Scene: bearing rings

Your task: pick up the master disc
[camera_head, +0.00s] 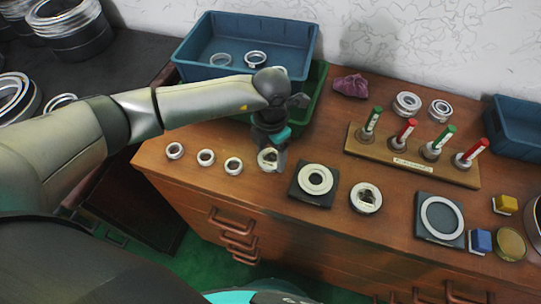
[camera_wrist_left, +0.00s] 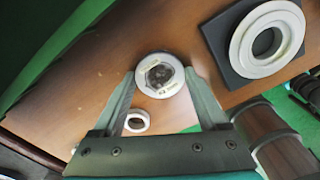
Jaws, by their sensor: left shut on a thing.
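The disc between my left gripper's fingers, which I take for the master disc (camera_head: 268,158), is a pale ring with a dark centre. In the left wrist view the master disc (camera_wrist_left: 160,76) shows small yellowish label strips on its face. My left gripper (camera_head: 272,163) reaches down over it at the left part of the wooden cabinet top. In the left wrist view the left gripper (camera_wrist_left: 160,82) has one finger on each side of the disc, shut on it. The disc appears at or near the cabinet top; any gap beneath is unclear. My right gripper is not in view.
Small rings (camera_head: 205,157) stand left of the disc. A dark pad (camera_head: 313,200) with a pale ring lies close on its right, then another disc (camera_head: 366,208). A peg rack (camera_head: 410,163), a blue bin (camera_head: 200,50) and a green bin (camera_head: 316,90) stand behind.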

